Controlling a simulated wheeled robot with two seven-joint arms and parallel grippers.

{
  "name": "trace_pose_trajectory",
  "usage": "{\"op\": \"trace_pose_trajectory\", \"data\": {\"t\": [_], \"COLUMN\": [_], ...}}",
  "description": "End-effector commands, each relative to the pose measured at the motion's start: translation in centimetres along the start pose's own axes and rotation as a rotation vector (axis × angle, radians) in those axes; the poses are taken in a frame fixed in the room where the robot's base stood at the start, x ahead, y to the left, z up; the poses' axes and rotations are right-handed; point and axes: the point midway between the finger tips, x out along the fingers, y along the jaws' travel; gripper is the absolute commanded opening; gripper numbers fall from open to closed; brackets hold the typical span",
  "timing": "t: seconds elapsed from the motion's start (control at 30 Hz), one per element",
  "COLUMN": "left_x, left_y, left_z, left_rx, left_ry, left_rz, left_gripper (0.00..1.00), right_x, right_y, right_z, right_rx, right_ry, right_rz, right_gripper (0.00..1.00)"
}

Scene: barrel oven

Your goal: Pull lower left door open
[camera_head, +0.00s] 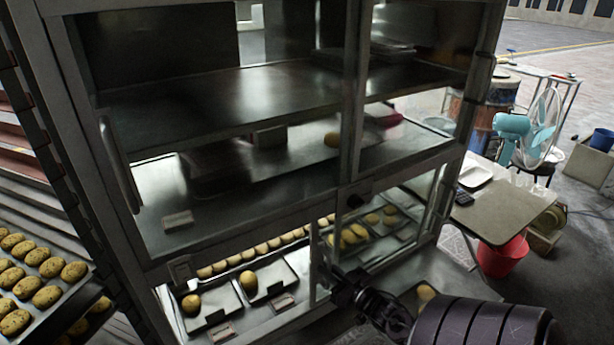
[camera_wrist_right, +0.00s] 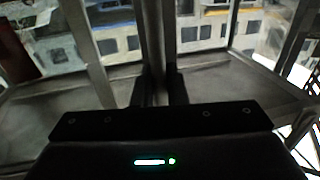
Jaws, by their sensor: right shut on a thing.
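The metal cabinet (camera_head: 230,261) has glass-fronted upper and lower sections in the head view. Its lower left door (camera_head: 318,262) is at the bottom, left of the centre post; trays of buns show behind it. My right gripper (camera_head: 338,277) is at the inner, right-hand side of this door, low down. In the right wrist view the fingers of the right gripper (camera_wrist_right: 161,88) are close together at an upright metal bar (camera_wrist_right: 153,40), shut on what looks like the door's handle. The exact contact is hidden. I cannot tell how far the door is open. My left gripper is not in view.
A rack of buns on trays (camera_head: 45,280) stands at the left. To the right are a table (camera_head: 500,215), a red bucket (camera_head: 503,258) and a blue fan (camera_head: 530,130). Grey floor (camera_head: 560,285) shows at the lower right.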

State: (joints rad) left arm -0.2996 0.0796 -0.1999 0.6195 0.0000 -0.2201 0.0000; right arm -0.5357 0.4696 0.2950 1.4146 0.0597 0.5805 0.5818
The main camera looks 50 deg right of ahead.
Motion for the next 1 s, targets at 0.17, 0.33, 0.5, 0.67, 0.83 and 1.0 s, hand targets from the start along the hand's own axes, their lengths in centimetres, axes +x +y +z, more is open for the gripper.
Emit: {"op": "trace_pose_trajectory", "data": {"t": [0.17,0.33,0.5,0.67,0.83,1.0], "left_x": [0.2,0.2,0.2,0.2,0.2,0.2], "left_y": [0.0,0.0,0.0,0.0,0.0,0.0], "left_z": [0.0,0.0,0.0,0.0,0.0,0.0], "left_rx": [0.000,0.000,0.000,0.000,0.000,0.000], "left_ry": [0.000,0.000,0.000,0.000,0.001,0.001], "left_rz": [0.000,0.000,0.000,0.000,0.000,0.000], "left_gripper": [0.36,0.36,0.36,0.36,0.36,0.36], "right_x": [-0.3,-0.4,-0.4,-0.4,-0.4,-0.4], "right_y": [1.8,2.3,2.3,2.3,2.2,2.2], "right_z": [-0.1,-0.1,-0.1,-0.1,0.0,0.0], "right_rx": [-0.003,-0.001,-0.002,-0.002,-0.001,-0.001], "right_ry": [0.002,0.002,0.002,0.002,0.001,0.000], "right_rz": [0.002,0.001,0.002,0.002,0.001,0.001], "right_gripper": [0.00,0.00,0.00,0.16,0.29,0.29]}}
